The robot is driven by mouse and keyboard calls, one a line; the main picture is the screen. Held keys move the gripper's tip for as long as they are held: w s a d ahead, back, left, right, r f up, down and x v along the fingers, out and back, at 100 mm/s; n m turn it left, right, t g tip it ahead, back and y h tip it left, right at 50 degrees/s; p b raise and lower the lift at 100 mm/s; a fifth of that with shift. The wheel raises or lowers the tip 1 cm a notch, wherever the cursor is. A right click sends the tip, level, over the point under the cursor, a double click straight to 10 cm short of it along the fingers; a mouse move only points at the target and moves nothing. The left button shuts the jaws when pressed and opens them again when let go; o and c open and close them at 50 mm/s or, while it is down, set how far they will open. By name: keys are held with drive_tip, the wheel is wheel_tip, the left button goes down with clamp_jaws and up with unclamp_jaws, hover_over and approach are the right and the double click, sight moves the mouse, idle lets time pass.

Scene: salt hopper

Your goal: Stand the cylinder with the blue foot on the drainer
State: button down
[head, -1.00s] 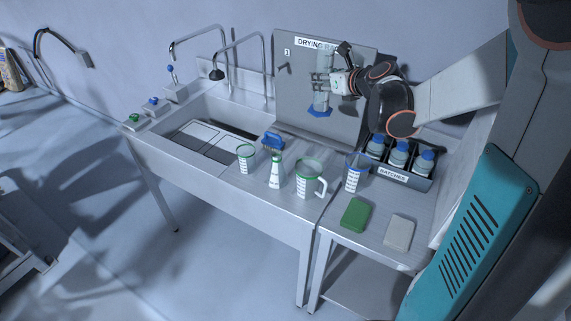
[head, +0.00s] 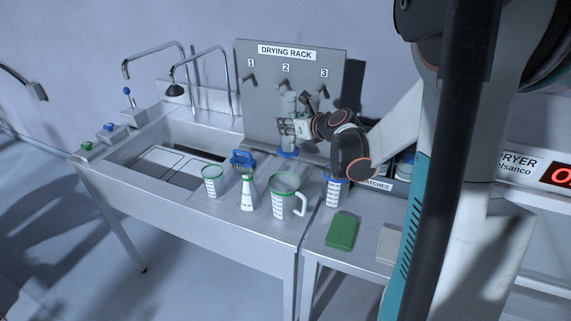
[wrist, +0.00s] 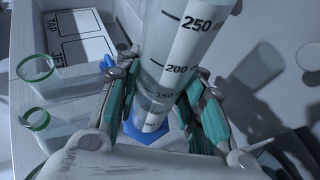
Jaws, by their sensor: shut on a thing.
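The clear graduated cylinder (head: 289,104) with a blue foot (head: 287,152) is in front of the drying rack board, looking close to upright. My gripper (head: 288,127) is shut around its tube. In the wrist view the tube (wrist: 178,60) shows black marks, and its blue foot (wrist: 160,138) is below the fingers. The foot is near the board's lower edge; I cannot tell whether it touches the steel surface. The drainer (head: 240,218) appears to be the steel surface right of the basin, with measuring vessels on its front part.
A blue-rimmed beaker (head: 336,192) and green sponge (head: 341,231) are to the right. The drying rack board (head: 262,88) has numbered pegs.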

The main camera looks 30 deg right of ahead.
sight(291, 153)
wheel_tip(291, 153, down, 12)
drive_tip(key=b, duration=0.3)
drive_tip(key=shift+b, duration=0.35)
drive_tip(key=shift+f, duration=0.15)
drive_tip(key=c, duration=1.1)
unclamp_jaws()
drive_tip(key=shift+o, duration=0.2)
drive_tip(key=shift+s+r, duration=0.3)
drive_tip(key=shift+s, duration=0.1)
drive_tip(key=p+v, duration=0.2)
drive_tip(key=v, duration=0.9)
drive_tip(key=shift+p, duration=0.4)
drive_tip(key=shift+s, duration=0.1)
